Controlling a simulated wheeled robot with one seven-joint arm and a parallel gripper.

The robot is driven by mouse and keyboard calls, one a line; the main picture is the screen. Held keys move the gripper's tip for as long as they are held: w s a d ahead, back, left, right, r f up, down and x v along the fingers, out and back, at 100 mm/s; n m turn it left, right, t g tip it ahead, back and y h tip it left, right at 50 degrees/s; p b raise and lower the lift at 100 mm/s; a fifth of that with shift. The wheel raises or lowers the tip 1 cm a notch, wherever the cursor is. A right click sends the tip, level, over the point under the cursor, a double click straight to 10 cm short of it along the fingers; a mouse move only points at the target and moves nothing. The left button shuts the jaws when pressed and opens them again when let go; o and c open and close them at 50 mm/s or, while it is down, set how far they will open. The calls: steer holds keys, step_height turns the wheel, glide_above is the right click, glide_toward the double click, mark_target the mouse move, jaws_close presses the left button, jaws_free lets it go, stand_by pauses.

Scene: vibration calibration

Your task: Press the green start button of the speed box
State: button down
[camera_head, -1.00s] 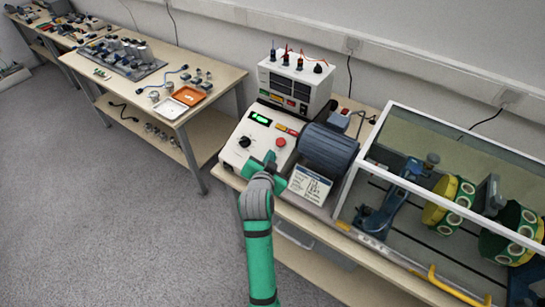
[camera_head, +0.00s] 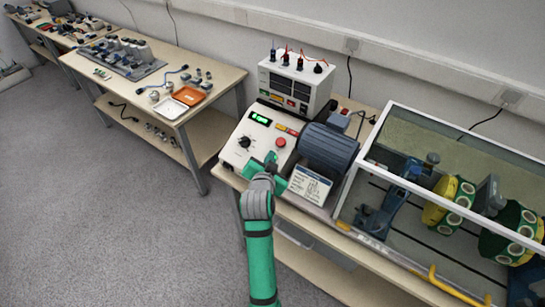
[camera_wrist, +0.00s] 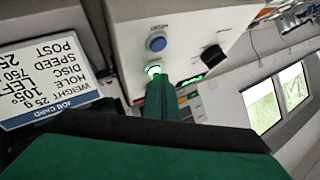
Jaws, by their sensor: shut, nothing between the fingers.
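The speed box (camera_head: 232,155) is a white sloped box with a black knob (camera_head: 244,142), a lit green display (camera_head: 261,119) and a red button (camera_head: 281,142). In the wrist view its green start button (camera_wrist: 153,70) is a bright, lit green ring beside a blue button (camera_wrist: 156,43). My gripper (camera_head: 269,160) is over the lower front part of the box and hides the green button in the head view. In the wrist view my gripper's fingers (camera_wrist: 160,84) are shut and empty, their tips at the green button's edge. I cannot tell whether they touch it.
A job card (camera_head: 310,184) leans right of my gripper, near a grey motor (camera_head: 327,148). A meter unit (camera_head: 296,82) stands behind the box. A clear-covered rig (camera_head: 361,170) fills the right side. Another table (camera_head: 228,76) stands at left; the floor between is clear.

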steer(key=shift+s+r, duration=0.1)
steer(key=shift+s+a+r, duration=0.15)
steer(key=shift+a+r, duration=0.1)
steer(key=shift+r, duration=0.35)
steer(key=shift+d, duration=0.1)
steer(key=shift+s+a+r, duration=0.2)
steer(key=shift+r, duration=0.25)
steer(key=shift+s+a+r, duration=0.15)
steer(key=shift+r, duration=0.35)
steer(key=shift+s+a+r, duration=0.2)
steer(key=shift+r, duration=0.25)
steer(key=shift+s+a+r, duration=0.1)
steer(key=shift+s+r, duration=0.1)
steer(key=shift+r, duration=0.25)
steer(key=shift+s+a+r, duration=0.1)
steer(key=shift+s+r, duration=0.1)
steer(key=shift+r, duration=0.2)
steer(key=shift+f, duration=0.1)
